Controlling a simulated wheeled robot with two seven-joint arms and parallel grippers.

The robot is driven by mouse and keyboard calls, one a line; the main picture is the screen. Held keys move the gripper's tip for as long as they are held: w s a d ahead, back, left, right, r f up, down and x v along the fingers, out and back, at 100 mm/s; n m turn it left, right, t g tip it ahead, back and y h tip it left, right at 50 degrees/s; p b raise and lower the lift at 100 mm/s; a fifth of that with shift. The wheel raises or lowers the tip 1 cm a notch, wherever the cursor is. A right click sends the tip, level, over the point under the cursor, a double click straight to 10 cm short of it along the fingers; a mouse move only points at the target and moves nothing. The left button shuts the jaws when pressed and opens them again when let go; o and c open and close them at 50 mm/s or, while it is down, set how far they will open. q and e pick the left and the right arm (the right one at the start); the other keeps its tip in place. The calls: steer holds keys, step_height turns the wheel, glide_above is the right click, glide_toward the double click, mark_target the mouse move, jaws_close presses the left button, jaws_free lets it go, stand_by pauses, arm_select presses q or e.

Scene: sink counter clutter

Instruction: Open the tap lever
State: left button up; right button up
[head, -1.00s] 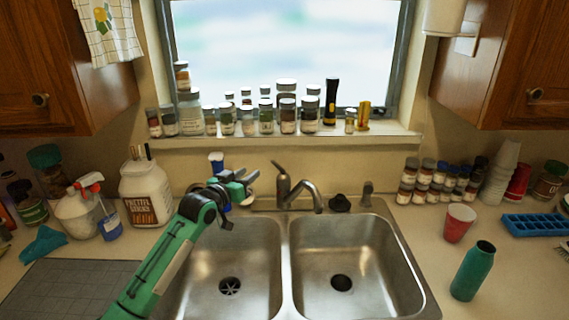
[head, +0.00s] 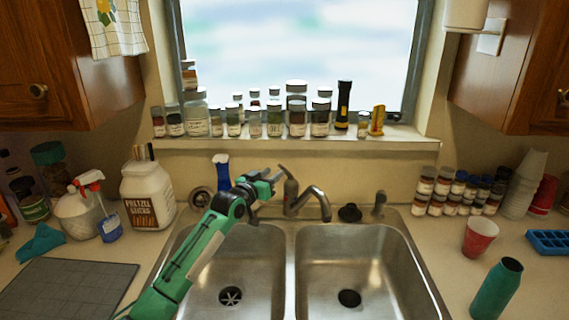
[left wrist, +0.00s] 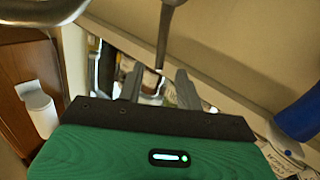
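The metal tap (head: 308,201) stands behind the double sink. Its lever (head: 287,172) points up and to the left. My left gripper (head: 271,178) is just left of the lever, close to its upper end. In the left wrist view my left gripper (left wrist: 159,88) is open, its two grey fingers apart. The lever (left wrist: 166,38) comes down from the top, and its tip shows in the gap between the fingertips; I cannot tell whether they touch. My right gripper is not in view.
A blue bottle (head: 221,172) stands left of my left gripper. Several jars (head: 297,117) line the window sill above the tap. A black stopper (head: 350,212) lies right of the spout. Both sink basins are empty. A red cup (head: 480,237) and green bottle (head: 497,289) stand at right.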

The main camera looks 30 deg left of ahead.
mark_target(285, 171)
arm_select(q)
steer(key=w+p, duration=0.1)
steer(key=w, duration=0.6)
steer(key=shift+w, duration=0.35)
steer(key=shift+r+p, duration=0.1)
steer(key=shift+p, duration=0.2)
jaws_close()
